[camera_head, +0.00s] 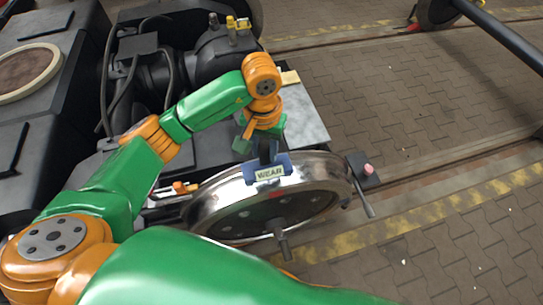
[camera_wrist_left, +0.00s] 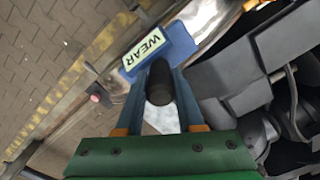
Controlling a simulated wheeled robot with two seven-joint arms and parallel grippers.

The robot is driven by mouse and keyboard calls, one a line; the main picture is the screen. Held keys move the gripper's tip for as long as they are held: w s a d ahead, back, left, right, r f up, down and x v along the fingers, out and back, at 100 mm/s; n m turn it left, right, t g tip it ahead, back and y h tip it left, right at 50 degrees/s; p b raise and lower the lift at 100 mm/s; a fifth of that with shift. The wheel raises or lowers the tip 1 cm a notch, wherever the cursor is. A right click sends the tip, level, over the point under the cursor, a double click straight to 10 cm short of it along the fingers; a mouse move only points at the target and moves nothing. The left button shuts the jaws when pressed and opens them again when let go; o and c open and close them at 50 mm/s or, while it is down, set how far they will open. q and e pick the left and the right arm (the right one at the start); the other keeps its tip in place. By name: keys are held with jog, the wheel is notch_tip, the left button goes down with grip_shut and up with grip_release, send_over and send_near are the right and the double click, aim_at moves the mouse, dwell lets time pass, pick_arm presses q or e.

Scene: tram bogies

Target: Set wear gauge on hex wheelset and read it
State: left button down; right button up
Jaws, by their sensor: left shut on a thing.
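The wear gauge (camera_head: 268,171) is a blue block with a pale label reading WEAR. It also shows in the left wrist view (camera_wrist_left: 158,48), with a dark round handle. My left gripper (camera_head: 264,149) is shut on that handle, between its two fingers (camera_wrist_left: 160,88). The gauge is at the upper rim of a wheel (camera_head: 222,200) with a shiny metal rim and a dark face; I cannot tell whether it is seated on the rim. A short axle stub (camera_head: 281,240) sticks out of the wheel's face. No hex mark is clear to me. My right gripper is out of view.
A dark bogie frame (camera_head: 82,60) with hoses fills the left side. A grey plate (camera_head: 306,120) lies behind the wheel. A block with a pink knob (camera_head: 368,169) is right of the wheel. Paved floor (camera_head: 400,100) with yellow stripes is open on the right.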

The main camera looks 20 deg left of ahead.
pick_arm(q)
jog(key=f, duration=0.1)
jog(key=w+f, duration=0.1)
jog(key=f, duration=0.1)
jog(key=d+f+p, duration=0.1)
jog(key=shift+w+f, duration=0.3)
jog(key=shift+w, duration=0.05)
jog(key=shift+f, duration=0.4)
jog(key=shift+f, duration=0.1)
jog(key=shift+f+b, duration=0.25)
jog(key=shift+b, duration=0.2)
jog(key=c, duration=0.5)
grip_release()
jog(key=shift+r, duration=0.1)
